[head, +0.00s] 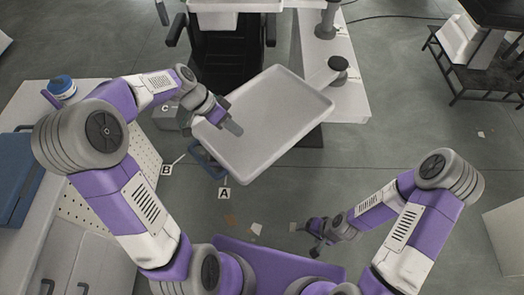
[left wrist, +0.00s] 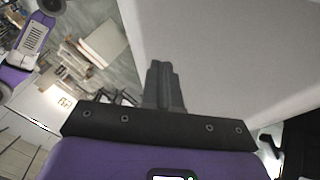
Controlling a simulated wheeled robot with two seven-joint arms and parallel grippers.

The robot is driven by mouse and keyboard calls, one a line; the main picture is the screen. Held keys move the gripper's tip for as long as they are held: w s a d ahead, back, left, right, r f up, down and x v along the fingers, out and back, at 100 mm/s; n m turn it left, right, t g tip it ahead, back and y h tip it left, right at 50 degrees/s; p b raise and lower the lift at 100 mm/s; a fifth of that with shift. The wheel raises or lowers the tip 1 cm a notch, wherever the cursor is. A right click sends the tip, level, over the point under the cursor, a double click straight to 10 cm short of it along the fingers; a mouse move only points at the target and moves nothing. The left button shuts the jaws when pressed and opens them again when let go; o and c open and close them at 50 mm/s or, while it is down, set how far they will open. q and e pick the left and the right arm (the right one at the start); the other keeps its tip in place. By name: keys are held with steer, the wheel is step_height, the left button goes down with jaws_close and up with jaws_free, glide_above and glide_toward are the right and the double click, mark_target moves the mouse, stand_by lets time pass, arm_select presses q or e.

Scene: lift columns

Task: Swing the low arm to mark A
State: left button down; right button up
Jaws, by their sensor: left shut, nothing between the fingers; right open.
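A pale grey tray (head: 270,120) sits on a swing arm (head: 318,80) that reaches from a dark round joint (head: 338,68) at the upper right. A blue handle (head: 207,160) shows at the tray's left corner. The label of mark A (head: 224,194) is just below that corner, near the handle. Mark B (head: 167,170) and mark C (head: 165,108) lie further left. My left gripper (head: 234,128) is shut and empty over the tray's left part; its fingers (left wrist: 163,85) show against the tray (left wrist: 220,50) in the left wrist view. Whether they touch it is unclear. My right gripper (head: 316,245) is open, low, away from the tray.
A pegboard-sided cabinet (head: 80,212) with a blue-lidded jar (head: 61,87) and a blue case (head: 18,180) stands at left. A black chair (head: 228,55) is behind the tray. A second column (head: 325,22) stands on the white bench at upper right. Floor at right is mostly clear.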

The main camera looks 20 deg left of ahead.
mark_target(262, 157)
arm_select(q)
steer(key=b+x, duration=0.1)
steer(key=x, duration=0.8)
steer(key=shift+s+d+r, duration=0.2)
steer(key=shift+s+d, duration=0.5)
steer(key=shift+d, duration=0.35)
steer(key=shift+s+d, duration=0.35)
steer(key=shift+d, duration=0.2)
steer(key=shift+d, duration=0.1)
